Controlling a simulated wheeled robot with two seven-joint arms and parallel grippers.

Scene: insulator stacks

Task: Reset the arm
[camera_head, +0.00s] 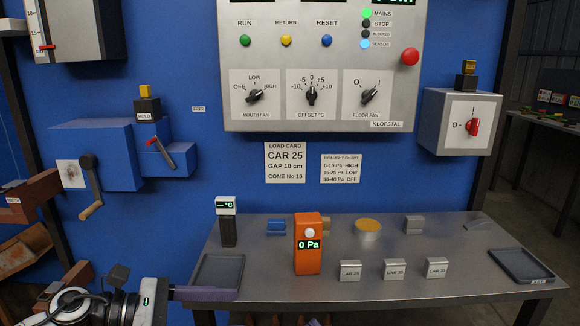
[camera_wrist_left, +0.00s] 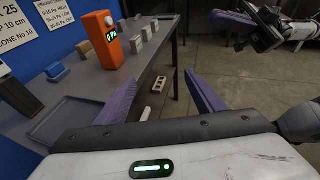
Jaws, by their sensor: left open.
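My left gripper (camera_head: 205,294) comes in at the lower left of the head view, by the table's front left corner. Its purple fingers stand wide apart with nothing between them in the left wrist view (camera_wrist_left: 162,92). One finger overlaps the table edge in the picture; contact cannot be told. My right arm shows at the top right of the left wrist view, with a purple finger of the right gripper (camera_wrist_left: 240,20). Whether that gripper is open or shut is unclear. A small purple tip shows at the bottom of the head view.
The metal table (camera_head: 390,290) bears an orange pressure meter (camera_head: 308,255), a dark thermometer (camera_head: 228,228), a left tray (camera_head: 217,271), a right tray (camera_head: 520,266) and several small blocks. A control panel (camera_head: 320,60) and a hand crank (camera_head: 90,185) are on the blue wall. Open floor (camera_wrist_left: 225,75) lies before the table.

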